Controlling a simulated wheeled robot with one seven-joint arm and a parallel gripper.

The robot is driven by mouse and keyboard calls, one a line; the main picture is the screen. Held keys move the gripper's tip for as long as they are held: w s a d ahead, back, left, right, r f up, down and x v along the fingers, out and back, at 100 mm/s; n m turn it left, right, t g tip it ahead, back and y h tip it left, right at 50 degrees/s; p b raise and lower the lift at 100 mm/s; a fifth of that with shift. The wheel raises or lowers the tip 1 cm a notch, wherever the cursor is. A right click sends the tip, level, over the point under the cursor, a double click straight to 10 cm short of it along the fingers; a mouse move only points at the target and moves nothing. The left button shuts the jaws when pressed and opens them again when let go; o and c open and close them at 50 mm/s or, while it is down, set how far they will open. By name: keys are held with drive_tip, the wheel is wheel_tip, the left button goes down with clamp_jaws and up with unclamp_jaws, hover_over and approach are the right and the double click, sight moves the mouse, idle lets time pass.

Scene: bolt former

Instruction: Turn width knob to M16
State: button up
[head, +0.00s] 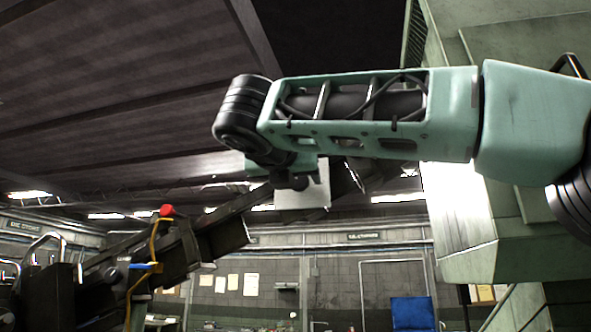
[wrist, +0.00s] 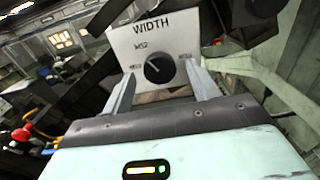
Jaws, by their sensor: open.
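The width knob (wrist: 159,69) is a round black dial on a white plate (wrist: 124,43) lettered WIDTH, in the wrist view. M12 is legible above the knob's left; the smaller labels at left and right are too blurred to read. A pale pointer mark on the knob seems to aim up and left. My gripper (wrist: 157,75) is open, with one finger on each side of the knob in the picture. I cannot tell whether the fingers touch it. In the head view the white plate (head: 314,196) shows beneath my wrist; the knob is hidden there.
A dark sloping machine beam (head: 226,215) runs behind the plate. A red button (head: 166,210) with a yellow cable stands at left. A large pale green machine housing (head: 470,262) fills the right. A blue panel (head: 412,312) stands farther back.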

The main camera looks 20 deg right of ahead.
drive_tip(key=shift+w+d, duration=0.2)
drive_tip(key=shift+w, duration=0.05)
drive_tip(key=c, duration=1)
